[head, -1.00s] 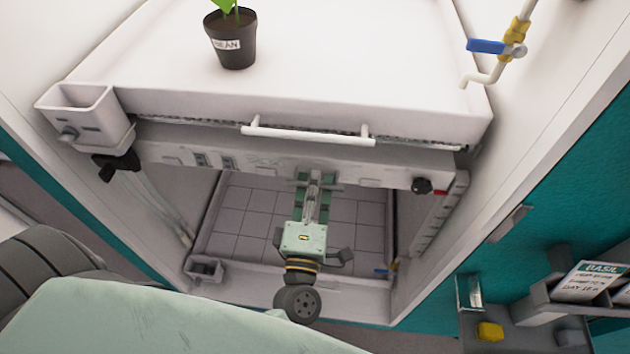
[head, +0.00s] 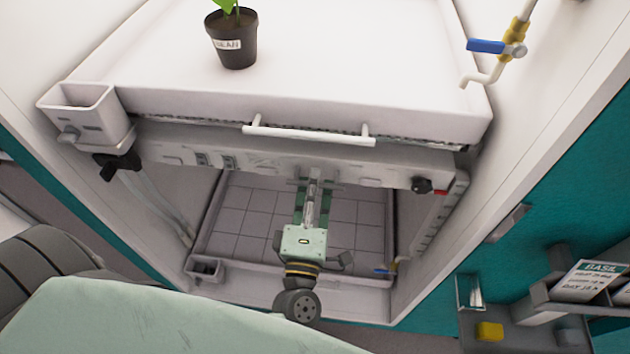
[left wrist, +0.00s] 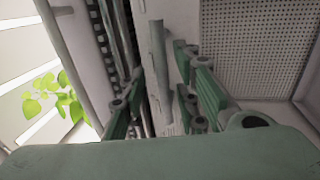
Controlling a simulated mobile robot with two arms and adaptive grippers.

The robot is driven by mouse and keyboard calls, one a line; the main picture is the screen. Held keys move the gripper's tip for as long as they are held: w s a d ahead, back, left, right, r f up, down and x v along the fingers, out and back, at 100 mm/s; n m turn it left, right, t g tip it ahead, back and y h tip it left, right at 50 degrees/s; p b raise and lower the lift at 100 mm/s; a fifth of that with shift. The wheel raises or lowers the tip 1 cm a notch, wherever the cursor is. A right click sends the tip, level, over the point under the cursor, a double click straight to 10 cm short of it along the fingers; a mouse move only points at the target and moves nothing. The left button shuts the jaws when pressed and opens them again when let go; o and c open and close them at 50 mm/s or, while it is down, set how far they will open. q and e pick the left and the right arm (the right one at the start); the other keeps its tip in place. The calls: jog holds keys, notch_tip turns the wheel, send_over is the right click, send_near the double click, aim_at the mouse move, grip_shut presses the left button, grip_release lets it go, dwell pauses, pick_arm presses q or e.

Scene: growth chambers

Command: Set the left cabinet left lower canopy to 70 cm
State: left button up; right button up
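The lower canopy (head: 385,172) is a grey bar-fronted unit under the upper shelf of the cabinet. It has a black knob (head: 422,186) at its right end and another (head: 118,165) at its left. My left gripper (head: 315,184) reaches up to the middle of the canopy's front. In the left wrist view, its green fingers (left wrist: 158,95) stand apart on both sides of a thin grey bar (left wrist: 157,60), apparently the canopy's handle. Gaps show between bar and fingers. The exact contact is hidden in the head view. My right gripper is in neither view.
A white shelf (head: 350,60) above carries a potted bean plant (head: 235,45) and has a white front handle (head: 308,134). Below the canopy is a tiled tray (head: 240,215). A slotted rail (head: 440,222) stands at right; blue-handled valves (head: 487,46) sit near the right side.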

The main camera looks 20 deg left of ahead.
pick_arm(q)
jog(key=v, duration=1.1)
jog(key=shift+s, duration=0.15)
